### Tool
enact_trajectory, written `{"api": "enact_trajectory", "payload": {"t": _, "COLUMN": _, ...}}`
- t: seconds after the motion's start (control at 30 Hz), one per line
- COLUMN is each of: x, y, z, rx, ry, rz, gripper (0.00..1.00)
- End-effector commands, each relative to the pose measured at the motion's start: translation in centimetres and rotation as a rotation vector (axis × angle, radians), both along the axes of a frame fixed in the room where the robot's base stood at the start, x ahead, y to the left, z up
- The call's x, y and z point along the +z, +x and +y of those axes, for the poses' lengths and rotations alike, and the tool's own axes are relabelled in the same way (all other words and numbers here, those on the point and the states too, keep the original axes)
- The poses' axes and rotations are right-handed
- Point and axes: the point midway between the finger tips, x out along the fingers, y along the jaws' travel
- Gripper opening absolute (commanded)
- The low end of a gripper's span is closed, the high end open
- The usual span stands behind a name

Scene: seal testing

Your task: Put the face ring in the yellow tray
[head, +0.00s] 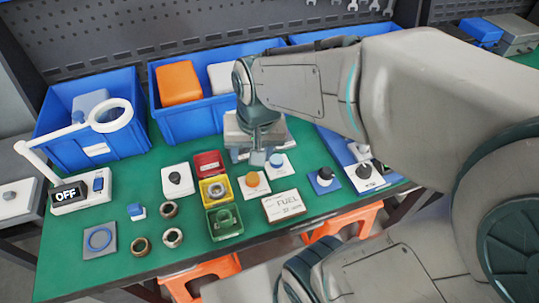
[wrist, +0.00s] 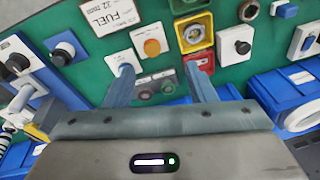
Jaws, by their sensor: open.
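The yellow tray (head: 204,199) sits between a red tray (head: 208,158) and a green tray (head: 213,234). A round metallic ring-like part (head: 217,190) lies in the yellow tray; it also shows in the wrist view (wrist: 194,34). Loose metal rings lie left of the trays: one at the back (head: 168,209), one in front of it (head: 172,237), one further left (head: 140,246). I cannot tell which ring is the face ring. My gripper (wrist: 160,70) is open and empty, above the bench to the right of the trays. In the head view the arm partly hides it.
A white block with an orange button (head: 253,183) and a FUEL box (head: 287,206) stand near the gripper. Black-knobbed blocks (head: 178,180) (head: 323,180) stand either side. Blue bins (head: 190,122) line the back. A magnifier lamp (head: 110,115) rises at left. Green bench shows between items.

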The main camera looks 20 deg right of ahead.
Motion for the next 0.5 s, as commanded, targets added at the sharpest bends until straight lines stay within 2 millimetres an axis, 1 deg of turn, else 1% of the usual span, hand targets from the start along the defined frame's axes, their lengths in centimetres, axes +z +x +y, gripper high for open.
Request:
{"api": "enact_trajectory", "payload": {"t": 0.03, "x": 0.6, "y": -1.0, "z": -0.9, "rx": 0.041, "ry": -0.018, "rz": -0.03, "gripper": 0.5}}
{"api": "enact_trajectory", "payload": {"t": 0.1, "x": 1.0, "y": -2.2, "z": -1.7, "rx": 0.107, "ry": -0.05, "rz": -0.057, "gripper": 0.5}}
{"api": "enact_trajectory", "payload": {"t": 0.2, "x": 1.4, "y": -3.5, "z": -2.4, "rx": 0.176, "ry": -0.09, "rz": -0.081, "gripper": 0.5}}
{"api": "enact_trajectory", "payload": {"t": 0.33, "x": 1.5, "y": -4.2, "z": -2.7, "rx": 0.221, "ry": -0.117, "rz": -0.094, "gripper": 0.5}}
{"api": "enact_trajectory", "payload": {"t": 0.5, "x": 1.5, "y": -4.3, "z": -2.7, "rx": 0.229, "ry": -0.121, "rz": -0.095, "gripper": 0.5}}
